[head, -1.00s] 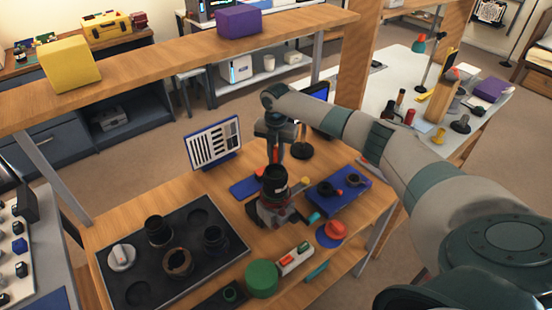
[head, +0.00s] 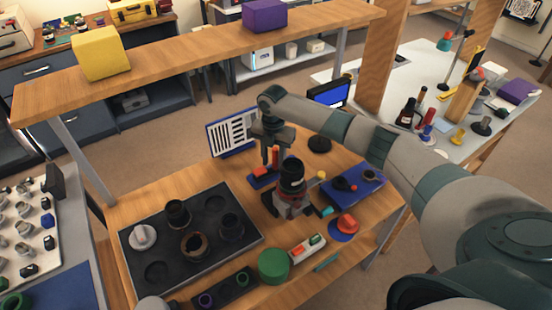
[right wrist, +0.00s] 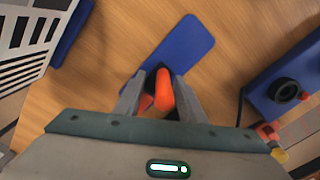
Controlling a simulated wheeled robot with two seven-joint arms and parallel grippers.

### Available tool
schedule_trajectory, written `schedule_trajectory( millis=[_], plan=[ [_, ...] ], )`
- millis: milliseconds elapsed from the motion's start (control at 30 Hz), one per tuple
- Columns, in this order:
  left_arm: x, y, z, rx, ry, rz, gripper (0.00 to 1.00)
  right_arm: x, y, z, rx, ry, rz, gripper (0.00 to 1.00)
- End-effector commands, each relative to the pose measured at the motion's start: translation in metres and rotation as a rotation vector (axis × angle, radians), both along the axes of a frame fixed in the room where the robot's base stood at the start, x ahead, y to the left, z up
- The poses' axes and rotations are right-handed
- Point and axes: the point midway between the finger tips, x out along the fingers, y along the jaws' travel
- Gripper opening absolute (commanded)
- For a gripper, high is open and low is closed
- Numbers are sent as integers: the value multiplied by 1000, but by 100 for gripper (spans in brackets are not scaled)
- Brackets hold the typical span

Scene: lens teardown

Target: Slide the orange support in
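The orange support (right wrist: 164,92), partly dark, is at the near side of a blue pad (right wrist: 190,45) in the right wrist view. Its orange (head: 261,172) also shows in the head view, low beside the fingers. My right gripper (right wrist: 160,88) has one finger on each side of the support; a gap shows on the left. It points down over the pad in the head view (head: 272,158). A black lens (head: 291,172) stands upright in a grey and red holder (head: 292,205), just right of the gripper. My left gripper is not in view.
A black tray (head: 148,272) with lens rings lies left. A striped panel (head: 232,138) stands behind. A blue tray (head: 360,186) lies right, a green cylinder (head: 273,266) in front. A wooden shelf (head: 190,52) runs across the back.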

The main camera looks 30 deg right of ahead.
Motion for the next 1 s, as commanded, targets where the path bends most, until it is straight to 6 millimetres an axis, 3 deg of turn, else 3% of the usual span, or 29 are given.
schedule_trajectory(
  millis=[433, 1000],
  plan=[
    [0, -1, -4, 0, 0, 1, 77, 1, -2, 8, -2, -4, -1, 36],
    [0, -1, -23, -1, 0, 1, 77, 1, 0, 72, -2, -2, 0, 36]
  ],
)
